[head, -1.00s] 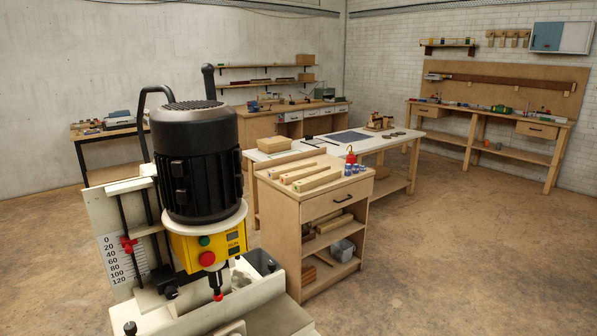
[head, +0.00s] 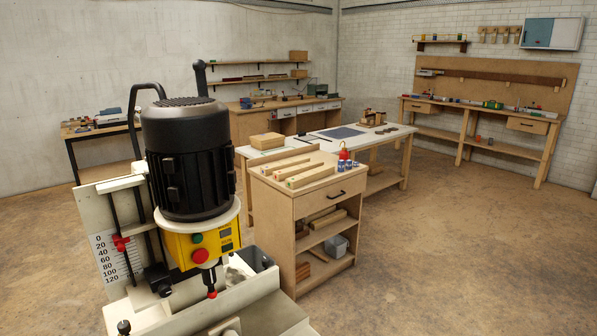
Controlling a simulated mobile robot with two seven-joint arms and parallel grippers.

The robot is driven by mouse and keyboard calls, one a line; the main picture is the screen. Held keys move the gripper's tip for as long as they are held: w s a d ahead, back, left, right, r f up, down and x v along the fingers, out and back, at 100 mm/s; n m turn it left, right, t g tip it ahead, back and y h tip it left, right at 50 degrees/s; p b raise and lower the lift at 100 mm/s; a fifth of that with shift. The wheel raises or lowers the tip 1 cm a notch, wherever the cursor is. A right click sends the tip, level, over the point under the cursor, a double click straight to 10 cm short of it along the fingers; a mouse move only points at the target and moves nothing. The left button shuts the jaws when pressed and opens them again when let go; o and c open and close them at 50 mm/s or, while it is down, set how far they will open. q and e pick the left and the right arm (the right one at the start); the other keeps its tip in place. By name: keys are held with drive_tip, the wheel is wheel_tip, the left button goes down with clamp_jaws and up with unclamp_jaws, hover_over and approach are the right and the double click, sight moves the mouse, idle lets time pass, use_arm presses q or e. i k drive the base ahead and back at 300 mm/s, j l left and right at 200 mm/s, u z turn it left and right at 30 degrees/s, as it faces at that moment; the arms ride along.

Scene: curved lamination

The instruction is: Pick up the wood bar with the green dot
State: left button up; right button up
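Several pale wood bars lie side by side on top of the wooden cabinet, in the middle of the head view. The nearest wood bar (head: 312,177) seems to have a small greenish mark on its left end. The wood bar behind it (head: 297,169) and a further wood bar (head: 284,164) lie roughly parallel to it. The dots on their ends are too small to tell surely. Neither of my grippers is in view.
A drill press (head: 190,160) stands large at the front left, beside the wooden cabinet (head: 318,203). A red bottle (head: 344,154) and small blue-and-white cans (head: 346,166) stand at the cabinet's right end. A white-topped table (head: 376,140) is behind. The floor at right is clear.

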sight(296, 182)
drive_tip(key=i+l+z, duration=0.3)
drive_tip(key=l, duration=0.3)
drive_tip(key=i+l+z, duration=0.25)
drive_tip(key=l, duration=0.3)
drive_tip(key=i+l+z, duration=0.3)
drive_tip(key=i+l+u, duration=0.1)
drive_tip(key=i, duration=0.35)
drive_tip(key=i+l+u, duration=0.1)
drive_tip(key=i+l, duration=0.5)
drive_tip(key=i, duration=0.2)
drive_tip(key=i+j+u, duration=0.1)
drive_tip(key=i+u, duration=1)
drive_tip(key=k+l, duration=0.05)
